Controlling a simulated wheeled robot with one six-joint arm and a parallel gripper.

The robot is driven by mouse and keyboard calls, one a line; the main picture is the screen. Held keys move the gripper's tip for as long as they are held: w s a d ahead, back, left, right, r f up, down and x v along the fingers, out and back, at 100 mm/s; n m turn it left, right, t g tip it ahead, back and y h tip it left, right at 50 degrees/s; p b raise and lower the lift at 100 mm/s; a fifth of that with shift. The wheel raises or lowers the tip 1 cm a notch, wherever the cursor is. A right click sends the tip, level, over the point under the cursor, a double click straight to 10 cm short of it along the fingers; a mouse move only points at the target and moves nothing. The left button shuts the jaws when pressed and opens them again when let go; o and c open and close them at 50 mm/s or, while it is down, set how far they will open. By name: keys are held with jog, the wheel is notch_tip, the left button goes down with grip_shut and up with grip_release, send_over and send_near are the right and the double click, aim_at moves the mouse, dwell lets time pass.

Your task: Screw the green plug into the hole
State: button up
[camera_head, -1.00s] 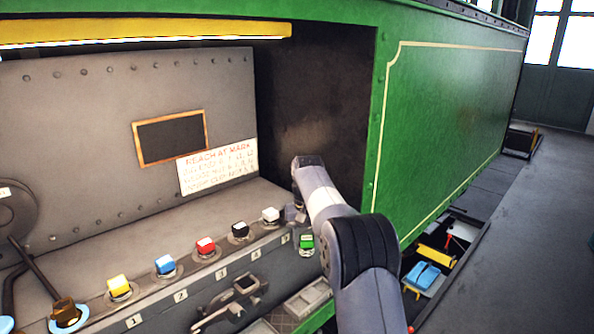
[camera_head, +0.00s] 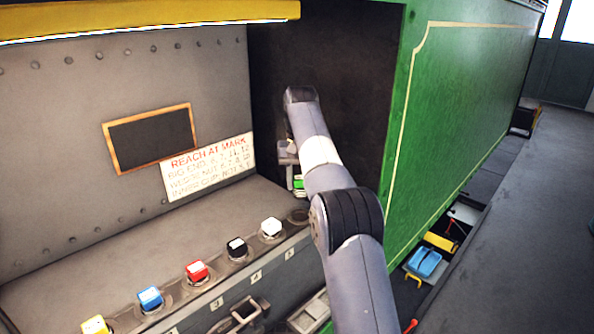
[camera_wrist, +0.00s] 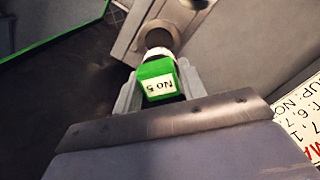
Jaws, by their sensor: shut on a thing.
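The green plug (camera_wrist: 158,80) has a square green head with a "No 5" label, a pale collar and a brownish lower end. My gripper (camera_wrist: 157,88) is shut on its head, one finger on each side. In the head view my gripper (camera_head: 289,160) holds the green plug (camera_head: 299,183) above the ledge, partly hidden by my arm. The empty hole (camera_head: 298,216) is a dark round socket at the right end of the plug row, below the plug. In the wrist view the plug's lower end overlaps a round ring (camera_wrist: 157,30); I cannot tell whether they touch.
White (camera_head: 271,229), black (camera_head: 237,249), red (camera_head: 197,273), blue (camera_head: 150,299) and yellow (camera_head: 95,326) plugs sit along the ledge left of the hole. A dark recess wall (camera_head: 330,70) and green side panel (camera_head: 465,120) stand close to my arm.

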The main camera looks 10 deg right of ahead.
aim_at(301, 193)
jog(key=shift+s+f, duration=0.2)
jog(key=shift+f, duration=1.9)
jog(key=shift+f+b, duration=0.7)
jog(key=shift+f, duration=0.65)
jog(key=shift+r+m+p, duration=0.1)
jog(key=shift+m+p, duration=0.75)
jog(key=shift+m, duration=1.15)
